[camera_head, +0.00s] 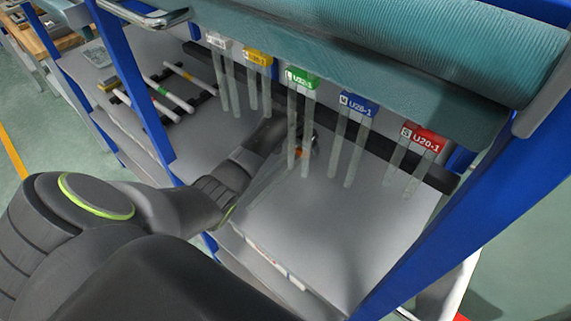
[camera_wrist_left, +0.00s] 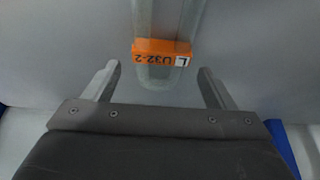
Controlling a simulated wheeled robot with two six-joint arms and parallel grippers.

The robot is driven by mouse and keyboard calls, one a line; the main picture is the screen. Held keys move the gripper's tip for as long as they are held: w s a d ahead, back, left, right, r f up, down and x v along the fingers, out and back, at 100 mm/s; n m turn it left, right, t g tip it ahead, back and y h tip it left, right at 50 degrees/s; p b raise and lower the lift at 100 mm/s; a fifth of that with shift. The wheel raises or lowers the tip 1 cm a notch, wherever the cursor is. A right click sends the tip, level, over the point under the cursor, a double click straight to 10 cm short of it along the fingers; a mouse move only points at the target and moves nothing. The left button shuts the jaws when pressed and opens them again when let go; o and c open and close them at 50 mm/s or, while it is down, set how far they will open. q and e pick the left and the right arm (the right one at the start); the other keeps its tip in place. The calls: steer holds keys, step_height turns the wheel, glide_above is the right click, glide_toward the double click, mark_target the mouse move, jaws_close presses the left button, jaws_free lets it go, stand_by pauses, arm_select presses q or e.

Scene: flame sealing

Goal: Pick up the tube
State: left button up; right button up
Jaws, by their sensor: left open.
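A clear tube with an orange label reading U32-2 (camera_wrist_left: 162,52) shows in the left wrist view. Its clear part lies above and below the label. My left gripper (camera_wrist_left: 158,72) is open, with one finger on each side of the labelled tube and a gap on both sides. In the head view my left arm reaches in from the left, and the left gripper (camera_head: 304,142) is partly hidden behind the hanging clear strips of the green tag. A small orange spot (camera_head: 315,151) shows beside it. My right gripper is not in view.
Tags with clear hanging strips line the rack: white (camera_head: 216,40), yellow (camera_head: 258,57), green (camera_head: 302,78), blue (camera_head: 358,103) and red (camera_head: 424,137). Teal rolls (camera_head: 400,45) lie above. Blue posts (camera_head: 480,190) stand at the sides. The grey shelf (camera_head: 330,230) is clear at the front.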

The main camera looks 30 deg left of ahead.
arm_select(q)
steer(key=shift+w+f, duration=0.25)
steer(key=shift+f, duration=0.3)
steer(key=shift+c, duration=0.5)
steer(key=c, duration=0.9)
steer(key=shift+c, duration=0.3)
steer(key=shift+r+p, duration=0.15)
steer(key=shift+p, duration=0.2)
